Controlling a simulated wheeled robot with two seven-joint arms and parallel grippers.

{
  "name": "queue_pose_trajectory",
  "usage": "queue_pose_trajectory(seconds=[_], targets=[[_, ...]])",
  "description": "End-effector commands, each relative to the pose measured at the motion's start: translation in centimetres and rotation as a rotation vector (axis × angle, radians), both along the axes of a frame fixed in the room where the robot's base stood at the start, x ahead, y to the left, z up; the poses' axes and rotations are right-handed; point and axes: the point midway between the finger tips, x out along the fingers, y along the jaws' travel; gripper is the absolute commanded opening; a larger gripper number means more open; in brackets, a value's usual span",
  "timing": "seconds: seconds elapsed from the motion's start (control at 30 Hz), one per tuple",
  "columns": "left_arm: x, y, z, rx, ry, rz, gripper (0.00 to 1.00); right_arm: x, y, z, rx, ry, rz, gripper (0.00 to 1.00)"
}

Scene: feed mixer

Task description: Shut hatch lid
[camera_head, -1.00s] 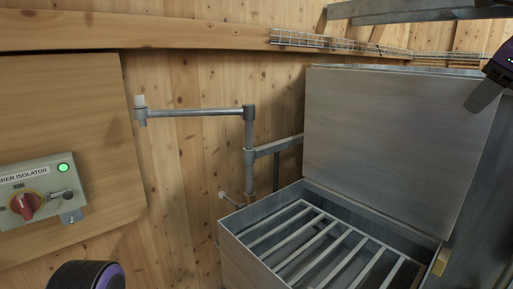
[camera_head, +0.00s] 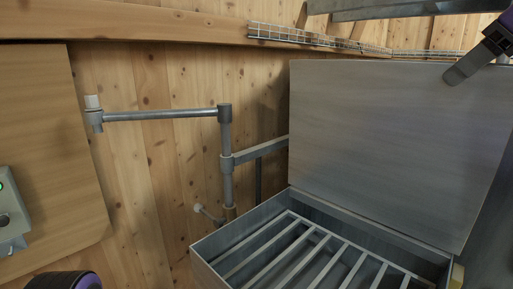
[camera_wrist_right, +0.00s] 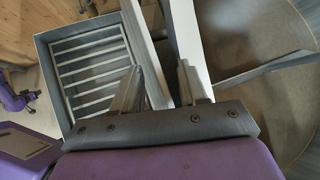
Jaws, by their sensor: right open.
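The hatch lid (camera_head: 385,145) is a flat grey metal panel, standing raised and leaning back behind the hatch box. The open hatch box (camera_head: 222,241) has several metal bars across its mouth; it also shows in the right wrist view (camera_wrist_right: 43,70). My right gripper (camera_head: 456,76) is at the lid's upper right edge, with one finger overlapping the lid's front face. In the right wrist view the right gripper (camera_wrist_right: 163,80) has its fingers apart, close to a pale panel edge; contact cannot be told. My left gripper is out of view.
A jointed metal pipe (camera_head: 165,115) stands left of the hatch against the wooden wall. A wire cable tray (camera_head: 315,38) runs along the beam above. An isolator box (camera_head: 10,225) is partly cut off at the left.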

Motion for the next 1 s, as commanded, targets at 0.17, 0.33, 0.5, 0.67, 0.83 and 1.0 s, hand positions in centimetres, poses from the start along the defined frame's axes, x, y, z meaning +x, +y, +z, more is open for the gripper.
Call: queue_pose_trajectory(seconds=[0.17, 0.33, 0.5, 0.67, 0.83, 1.0], targets=[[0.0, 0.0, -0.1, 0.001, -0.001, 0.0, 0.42, 0.2, 0.1, -0.2, 0.001, -0.001, 0.0, 0.43], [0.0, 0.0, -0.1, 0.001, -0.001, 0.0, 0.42, 0.2, 0.1, -0.2, 0.001, -0.001, 0.0, 0.43], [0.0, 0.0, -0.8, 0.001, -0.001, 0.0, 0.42, -0.3, 0.7, -0.6, -0.001, -0.002, 0.0, 0.43], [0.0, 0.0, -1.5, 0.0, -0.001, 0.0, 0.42, -1.1, 1.6, -0.8, -0.001, 0.0, 0.001, 0.43], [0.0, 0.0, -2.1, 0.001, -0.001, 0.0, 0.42, -1.8, 2.5, -1.0, -0.001, 0.0, 0.001, 0.43], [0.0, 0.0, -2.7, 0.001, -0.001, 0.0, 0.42, -2.6, 3.4, -1.3, 0.0, 0.0, 0.001, 0.43]])
